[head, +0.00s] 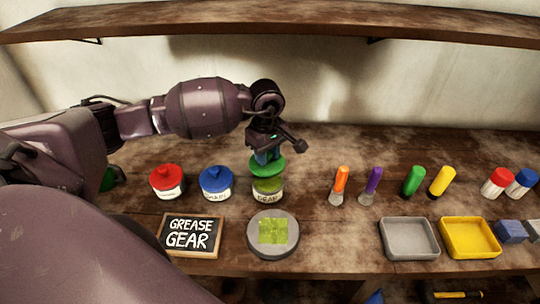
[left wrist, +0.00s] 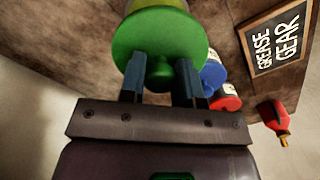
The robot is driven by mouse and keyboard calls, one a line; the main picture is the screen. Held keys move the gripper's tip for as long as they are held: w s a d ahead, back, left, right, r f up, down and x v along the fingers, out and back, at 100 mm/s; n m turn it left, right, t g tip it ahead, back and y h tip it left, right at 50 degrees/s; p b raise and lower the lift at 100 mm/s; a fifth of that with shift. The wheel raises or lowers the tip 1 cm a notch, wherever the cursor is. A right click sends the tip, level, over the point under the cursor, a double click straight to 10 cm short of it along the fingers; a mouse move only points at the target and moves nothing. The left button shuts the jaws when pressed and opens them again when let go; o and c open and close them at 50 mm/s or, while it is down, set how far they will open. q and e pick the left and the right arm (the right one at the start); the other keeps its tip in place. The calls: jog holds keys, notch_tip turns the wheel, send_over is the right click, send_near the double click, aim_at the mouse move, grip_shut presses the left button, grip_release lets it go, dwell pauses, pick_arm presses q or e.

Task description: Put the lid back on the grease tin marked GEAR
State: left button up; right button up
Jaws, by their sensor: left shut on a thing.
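My left gripper (head: 266,154) is shut on the knob of a green lid (head: 267,168). The lid is over the open grease tin marked GEAR (head: 268,196), and green grease shows between the lid and the tin's front rim. The lid looks a little above the tin; I cannot tell whether its back edge touches. In the left wrist view the fingers (left wrist: 160,78) grip the knob of the lid (left wrist: 158,40), which hides most of the tin (left wrist: 165,4). My right gripper is not in view.
A red-lidded tin (head: 167,185) and a blue-lidded tin (head: 216,184) stand left of the GEAR tin. A GREASE GEAR sign (head: 190,252) and a round grey pad (head: 290,232) lie in front. Brushes, markers and two trays (head: 408,254) are to the right. A shelf (head: 300,20) hangs above.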

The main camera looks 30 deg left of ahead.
pick_arm(q)
jog(key=shift+w+d+f+m, duration=0.1)
jog(key=shift+w+m, duration=0.25)
jog(key=shift+m, duration=0.75)
jog(key=shift+s+m, duration=0.25)
jog(key=shift+m, duration=0.35)
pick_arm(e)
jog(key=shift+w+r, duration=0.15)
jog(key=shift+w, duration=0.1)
pick_arm(q)
jog(key=shift+f, duration=0.15)
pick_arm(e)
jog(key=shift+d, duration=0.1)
pick_arm(q)
jog(key=shift+f+b, duration=0.35)
jog(key=shift+f, duration=0.4)
notch_tip(320, 180, down, 2)
jog(key=shift+b, duration=0.35)
notch_tip(320, 180, down, 2)
jog(key=shift+b, duration=0.75)
jog(key=shift+w+f, duration=0.1)
jog(key=shift+f, duration=0.2)
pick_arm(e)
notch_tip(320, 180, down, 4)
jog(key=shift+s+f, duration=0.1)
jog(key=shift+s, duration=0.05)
